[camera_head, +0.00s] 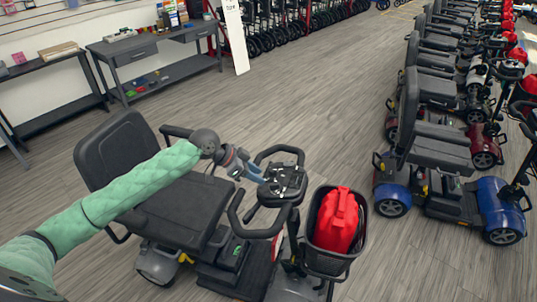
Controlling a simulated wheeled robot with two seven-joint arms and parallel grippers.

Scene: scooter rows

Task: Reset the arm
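My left arm (125,190), in a green sleeve, reaches in from the lower left across a scooter's black seat (125,150). My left gripper (257,176) is at the left edge of the scooter's control panel (287,184), between the loop handlebars. Its fingers are small and dark against the panel, so I cannot tell whether they are open or shut, or whether they touch it. My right arm and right gripper are not in view.
More scooters (440,165) stand in a row at the right. Desks (150,55) line the wall at upper left. The grey wooden floor between is clear.

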